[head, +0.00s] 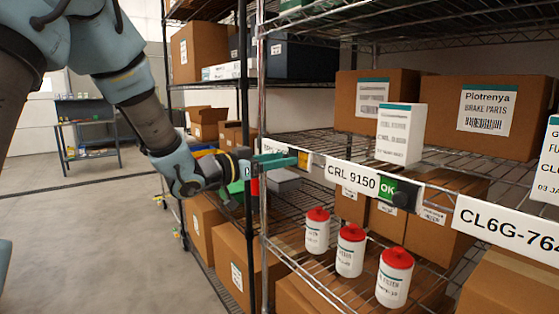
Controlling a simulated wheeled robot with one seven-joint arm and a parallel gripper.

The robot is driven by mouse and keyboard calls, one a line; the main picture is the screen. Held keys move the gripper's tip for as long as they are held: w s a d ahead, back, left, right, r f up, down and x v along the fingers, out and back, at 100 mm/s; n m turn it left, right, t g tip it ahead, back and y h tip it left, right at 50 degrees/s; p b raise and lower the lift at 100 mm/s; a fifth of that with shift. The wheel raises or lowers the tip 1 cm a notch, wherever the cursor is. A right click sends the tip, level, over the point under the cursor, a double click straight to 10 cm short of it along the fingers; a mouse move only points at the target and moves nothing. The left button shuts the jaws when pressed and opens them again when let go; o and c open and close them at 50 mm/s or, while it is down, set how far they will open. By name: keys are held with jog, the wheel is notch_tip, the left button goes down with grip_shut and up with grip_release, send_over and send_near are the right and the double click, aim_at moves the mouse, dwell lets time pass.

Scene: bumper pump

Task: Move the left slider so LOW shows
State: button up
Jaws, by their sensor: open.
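My gripper (284,161) is at the shelf edge, its teal fingers in front of the left part of the label rail. It hides part of a white label (272,146) there. A small yellow patch (304,158), likely part of the left slider's indicator, shows just right of the fingertips. No word is legible on it, and I cannot tell whether the fingers touch the slider. To the right, a slider shows green OK (387,187) with a dark knob (404,196) at its right, beside the label CRL 9150 (352,179). The gripper is open; its finger gap is hard to make out.
Three white bottles with red caps (351,250) stand on the wire shelf below the rail. A white box (399,134) and brown cartons (478,118) stand above. A shelf post (262,90) rises close to my gripper. The floor (90,230) at left is mostly clear.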

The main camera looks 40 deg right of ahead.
jog(key=a+b, duration=0.3)
jog(key=a, duration=0.7)
jog(key=shift+w+a, duration=0.3)
jog(key=shift+a, duration=0.1)
jog(key=w+a+f+n+t+y, duration=0.5)
jog(key=w+a, duration=0.2)
jog(key=a, duration=0.2)
jog(key=w+a+f+n+t+y, duration=0.5)
jog(key=w+a, duration=0.3)
jog(key=a, duration=0.1)
jog(key=s+a+f+n+g+y, duration=0.2)
jog(key=s+a+f+y, duration=0.15)
jog(key=a, duration=0.45)
jog(key=s+a+f+n+g+y, duration=0.1)
jog(key=s+a+f+n+y, duration=0.2)
jog(key=a, duration=0.4)
jog(key=s+a+f+n+g+y, duration=0.1)
jog(key=s+a+f+n+g, duration=0.1)
jog(key=s, duration=0.7)
jog(key=a+f+g, duration=0.1)
jog(key=a+g, duration=0.1)
jog(key=a, duration=0.1)
jog(key=shift+s+a+f, duration=0.15)
jog(key=shift+a+f, duration=0.05)
jog(key=shift+f, duration=0.15)
